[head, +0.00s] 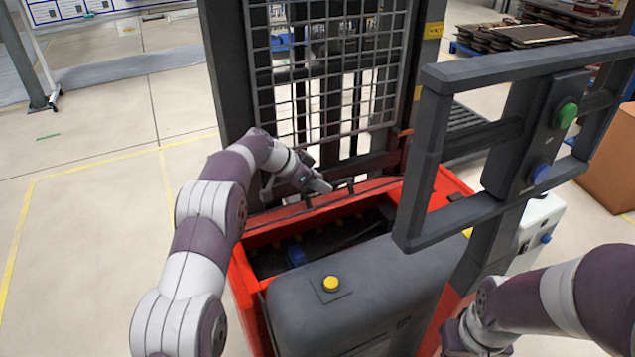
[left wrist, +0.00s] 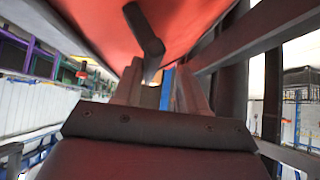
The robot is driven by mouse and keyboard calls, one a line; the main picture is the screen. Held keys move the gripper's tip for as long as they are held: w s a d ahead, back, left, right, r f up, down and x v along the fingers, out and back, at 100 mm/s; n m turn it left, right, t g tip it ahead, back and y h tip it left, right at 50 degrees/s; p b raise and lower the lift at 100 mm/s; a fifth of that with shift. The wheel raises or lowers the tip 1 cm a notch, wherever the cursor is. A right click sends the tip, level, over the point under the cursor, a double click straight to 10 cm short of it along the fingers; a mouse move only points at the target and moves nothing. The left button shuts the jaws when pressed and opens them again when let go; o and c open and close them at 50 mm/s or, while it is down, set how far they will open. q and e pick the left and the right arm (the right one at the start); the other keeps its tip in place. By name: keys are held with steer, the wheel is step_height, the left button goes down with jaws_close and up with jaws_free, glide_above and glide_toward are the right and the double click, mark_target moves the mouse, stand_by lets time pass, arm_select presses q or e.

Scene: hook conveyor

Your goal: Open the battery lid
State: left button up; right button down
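The battery compartment (head: 262,262) of the red truck is uncovered, with a dark interior and a blue part (head: 296,255) inside. The red battery lid (head: 375,190) appears raised along the compartment's far side, seen nearly edge-on, with dark fittings on its edge. My left gripper (head: 322,186) is at that edge, beside a dark fitting. In the left wrist view, a red panel (left wrist: 95,25) with a dark handle-like bracket (left wrist: 146,42) is above the fingers (left wrist: 155,88). The fingers are apart, with no clear grip on anything.
A grey housing (head: 370,290) with a yellow button (head: 331,284) is in front of the compartment. A dark control handle (head: 505,75) with green and blue buttons stands at right. A mesh guard (head: 325,75) rises behind. Floor at left is clear.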

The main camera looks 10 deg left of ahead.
arm_select(q)
steer(key=shift+r, duration=0.15)
steer(key=shift+r, duration=0.1)
steer(key=p+v, duration=0.8)
steer(key=v, duration=0.4)
steer(key=shift+a, duration=0.2)
steer(key=shift+s, duration=0.1)
